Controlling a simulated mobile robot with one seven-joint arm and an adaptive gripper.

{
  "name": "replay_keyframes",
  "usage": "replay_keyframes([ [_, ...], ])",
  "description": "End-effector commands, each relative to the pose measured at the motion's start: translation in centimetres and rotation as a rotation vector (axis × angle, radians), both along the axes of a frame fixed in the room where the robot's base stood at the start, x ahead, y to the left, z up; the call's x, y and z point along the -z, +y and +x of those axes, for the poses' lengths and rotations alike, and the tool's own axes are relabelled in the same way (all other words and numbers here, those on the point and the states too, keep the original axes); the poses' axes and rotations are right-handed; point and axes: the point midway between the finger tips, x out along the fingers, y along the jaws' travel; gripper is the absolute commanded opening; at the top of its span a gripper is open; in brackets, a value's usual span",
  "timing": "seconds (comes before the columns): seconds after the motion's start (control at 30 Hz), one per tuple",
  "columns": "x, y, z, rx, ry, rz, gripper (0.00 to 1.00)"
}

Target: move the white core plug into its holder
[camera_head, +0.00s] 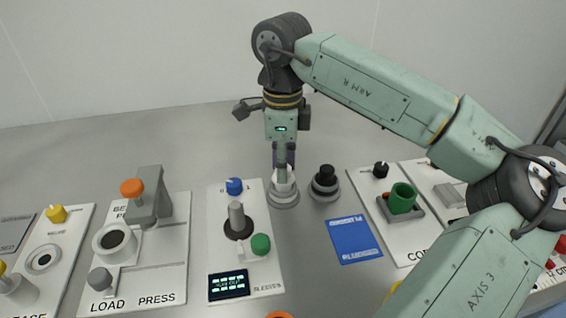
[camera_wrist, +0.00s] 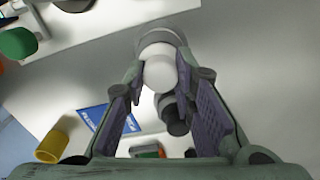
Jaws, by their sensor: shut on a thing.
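The white core plug (camera_head: 284,184) is between the fingertips of my gripper (camera_head: 283,165), which points down at the middle of the bench. My gripper is shut on the plug. Directly below it is a grey stepped round holder (camera_head: 284,199). In the wrist view the white plug (camera_wrist: 158,72) shows between the fingertips (camera_wrist: 160,72), with the grey holder (camera_wrist: 160,34) just beyond it. The fingers hide part of the plug in the head view. I cannot tell whether its lower end is inside the holder or just above it.
A black plug (camera_head: 326,172) stands in a similar grey holder close on the right. A panel with a blue knob (camera_head: 235,186) and green knob (camera_head: 261,244) is on the left. The bench behind is clear.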

Motion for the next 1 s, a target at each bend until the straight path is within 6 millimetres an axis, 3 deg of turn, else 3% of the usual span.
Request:
replay_keyframes([
  [1.0, 1.8, 0.0, 0.0, 0.000, 0.000, 0.000, 0.00],
])
